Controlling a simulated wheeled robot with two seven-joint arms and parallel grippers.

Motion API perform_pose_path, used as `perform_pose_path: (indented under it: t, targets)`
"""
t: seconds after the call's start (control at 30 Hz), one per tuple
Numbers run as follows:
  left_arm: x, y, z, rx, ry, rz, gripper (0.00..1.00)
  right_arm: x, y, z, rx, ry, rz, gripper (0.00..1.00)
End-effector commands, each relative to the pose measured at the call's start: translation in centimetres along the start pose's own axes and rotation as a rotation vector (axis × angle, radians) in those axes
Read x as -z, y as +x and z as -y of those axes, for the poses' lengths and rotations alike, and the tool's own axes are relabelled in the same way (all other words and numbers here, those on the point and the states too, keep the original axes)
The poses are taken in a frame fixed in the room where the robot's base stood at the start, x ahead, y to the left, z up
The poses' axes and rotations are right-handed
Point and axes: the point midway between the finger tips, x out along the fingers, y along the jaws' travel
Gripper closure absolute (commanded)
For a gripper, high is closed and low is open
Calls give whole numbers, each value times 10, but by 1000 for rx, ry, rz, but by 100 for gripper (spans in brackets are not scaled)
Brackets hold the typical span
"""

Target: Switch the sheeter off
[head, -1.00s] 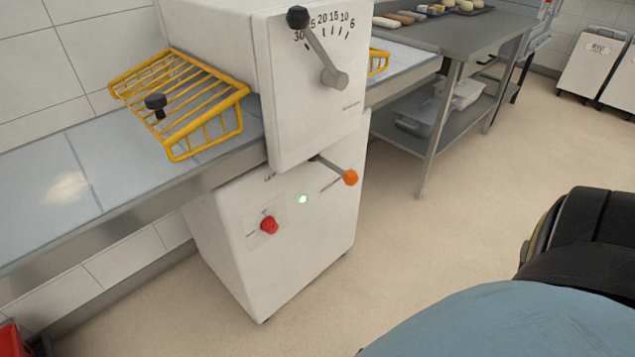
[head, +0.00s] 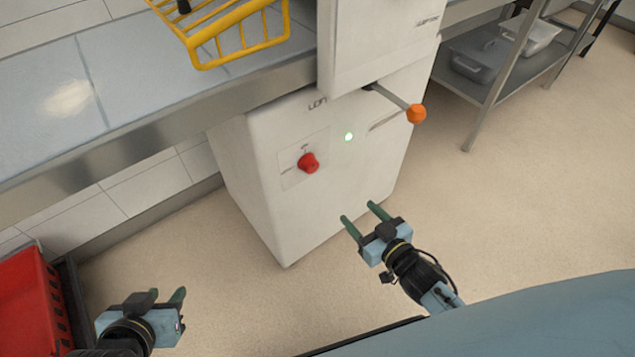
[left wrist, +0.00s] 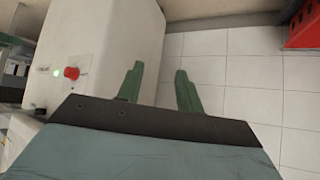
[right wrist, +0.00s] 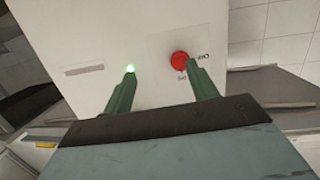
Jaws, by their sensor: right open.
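The sheeter's white base cabinet (head: 290,210) stands in the middle of the head view. On its front is a red rotary knob (head: 308,163), and a small green light (head: 348,137) is lit beside it. Both also show in the right wrist view, the knob (right wrist: 180,61) near the tip of one finger and the light (right wrist: 129,69) near the other. My right gripper (head: 360,212) is open and empty, below and right of the knob, apart from it. My left gripper (head: 169,294) is open and empty, low at the left; its wrist view shows the knob (left wrist: 71,73) off to the side.
A lever with an orange ball (head: 416,113) sticks out from the sheeter. A yellow wire guard (head: 240,35) lies over the sheeter's table (head: 130,75). A red crate (head: 30,300) is at the lower left. A steel shelf table (head: 490,85) stands at the right. Floor is clear at right.

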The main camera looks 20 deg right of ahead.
Motion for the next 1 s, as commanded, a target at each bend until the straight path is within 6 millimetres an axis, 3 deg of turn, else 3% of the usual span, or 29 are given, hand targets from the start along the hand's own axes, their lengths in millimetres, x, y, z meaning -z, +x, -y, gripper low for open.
perform_pose_path:
  t: [0.1, 0.23, 0.37, 0.67, 1.0]
  targets:
    - [20, -18, -4, -8, -7, -71, 64, 18, 6, 12, 66, 6, -113, 42]
    - [31, -28, -6, -12, -11, -109, 64, 31, 7, 19, 103, 9, -167, 42]
    - [42, -30, -8, -16, -10, -164, 64, 34, 14, 21, 110, 12, -177, 42]
    - [88, -37, -16, -37, -9, -436, 64, 40, 51, 24, 108, 11, -176, 42]
    - [138, -64, -26, -66, -15, -778, 64, 47, 92, 28, 107, 10, -175, 42]
